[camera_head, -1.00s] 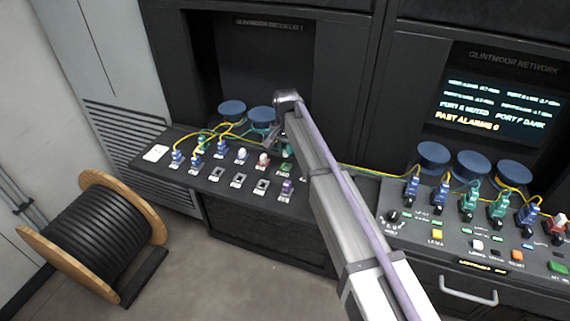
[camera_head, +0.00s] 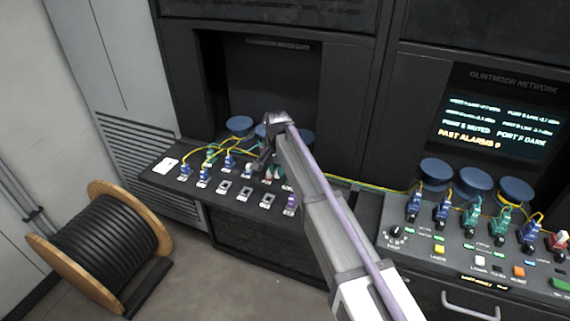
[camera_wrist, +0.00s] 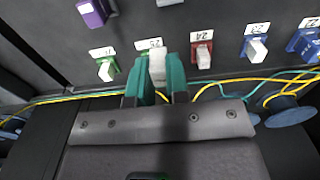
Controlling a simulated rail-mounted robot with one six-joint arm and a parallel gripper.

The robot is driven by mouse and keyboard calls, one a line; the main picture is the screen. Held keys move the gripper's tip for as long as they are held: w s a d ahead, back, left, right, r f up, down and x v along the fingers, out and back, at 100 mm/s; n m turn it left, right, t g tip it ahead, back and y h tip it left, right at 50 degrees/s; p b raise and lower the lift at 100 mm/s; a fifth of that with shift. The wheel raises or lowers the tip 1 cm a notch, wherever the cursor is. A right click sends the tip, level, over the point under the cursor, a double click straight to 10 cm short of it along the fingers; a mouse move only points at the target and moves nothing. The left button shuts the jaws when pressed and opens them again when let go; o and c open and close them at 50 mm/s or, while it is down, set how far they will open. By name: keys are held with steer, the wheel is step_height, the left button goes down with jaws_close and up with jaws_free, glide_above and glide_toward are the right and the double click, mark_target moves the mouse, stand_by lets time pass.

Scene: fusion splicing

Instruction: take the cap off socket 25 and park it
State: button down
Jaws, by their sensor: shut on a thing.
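My gripper (camera_wrist: 160,80) has teal fingers and is shut on a pale cap (camera_wrist: 158,66) just below the label 25 (camera_wrist: 150,43) in the wrist view. The fingers cover both sides of the cap and most of socket 25. I cannot tell whether the cap is still seated. In the head view my gripper (camera_head: 270,171) is low over the left console, and the cap is hidden there.
Pale-capped neighbours are the red socket 24 (camera_wrist: 204,57), blue socket 23 (camera_wrist: 256,48) and a green socket (camera_wrist: 107,69). Yellow cables (camera_wrist: 235,82) run close by. Blue round spools (camera_head: 240,125) stand behind the sockets. A cable drum (camera_head: 100,245) stands on the floor at left.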

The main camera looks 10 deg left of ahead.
steer(key=s+a, duration=0.2)
steer(key=s, duration=0.2)
steer(key=b, duration=0.5)
glide_above(268, 199)
step_height(268, 199, down, 5)
steer(key=shift+s+d+r, duration=0.1)
steer(key=shift+f+b, duration=0.7)
steer(key=shift+f, duration=0.1)
steer(key=shift+f+b, duration=0.55)
steer(key=c, duration=1)
jaws_free()
steer(key=shift+c, duration=0.2)
steer(key=shift+r, duration=0.15)
